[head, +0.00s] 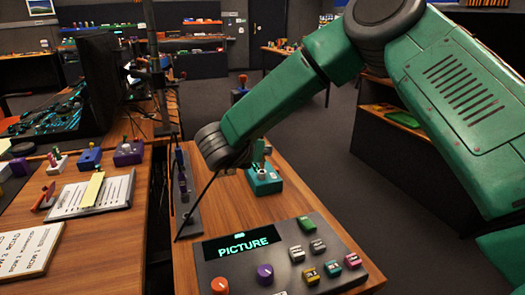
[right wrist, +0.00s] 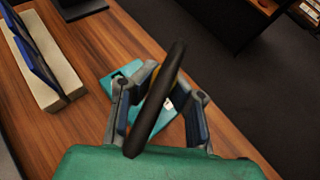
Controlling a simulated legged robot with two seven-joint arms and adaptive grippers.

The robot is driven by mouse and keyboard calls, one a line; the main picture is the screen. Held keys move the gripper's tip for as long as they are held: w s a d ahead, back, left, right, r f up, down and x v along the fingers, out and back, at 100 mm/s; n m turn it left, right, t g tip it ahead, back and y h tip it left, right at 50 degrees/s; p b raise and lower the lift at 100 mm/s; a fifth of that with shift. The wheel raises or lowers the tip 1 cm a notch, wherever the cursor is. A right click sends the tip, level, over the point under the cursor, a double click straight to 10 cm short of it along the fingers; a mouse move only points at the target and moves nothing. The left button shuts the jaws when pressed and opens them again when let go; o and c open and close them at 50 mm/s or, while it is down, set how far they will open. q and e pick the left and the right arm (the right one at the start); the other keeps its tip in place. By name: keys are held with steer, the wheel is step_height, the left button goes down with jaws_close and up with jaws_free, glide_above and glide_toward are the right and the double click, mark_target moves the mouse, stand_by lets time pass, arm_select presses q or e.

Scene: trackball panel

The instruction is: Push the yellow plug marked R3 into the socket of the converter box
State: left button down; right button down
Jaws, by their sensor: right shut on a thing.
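The teal converter box (head: 264,184) stands on the wooden table behind the control panel. It also shows in the right wrist view (right wrist: 116,72), below and beyond my fingers. My right arm reaches in from the right, with its gripper (head: 259,152) low over the box. The R3 marking cannot be read. The socket is hidden, and I cannot tell whether the plug touches it. My left gripper is out of view.
A dark panel (head: 283,253) with a PICTURE display, knobs and several buttons lies in front of the box. A narrow upright strip (head: 187,209) stands to the left. A side table (head: 88,235) holds a clipboard and small devices. Bare wood lies right of the box.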

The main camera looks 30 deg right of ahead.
stand_by(0.8)
steer(key=shift+f+b, duration=1.55)
steer(key=shift+b, duration=0.1)
steer(key=c, duration=1.6)
jaws_free()
steer(key=v, duration=1.2)
steer(key=shift+w, duration=0.1)
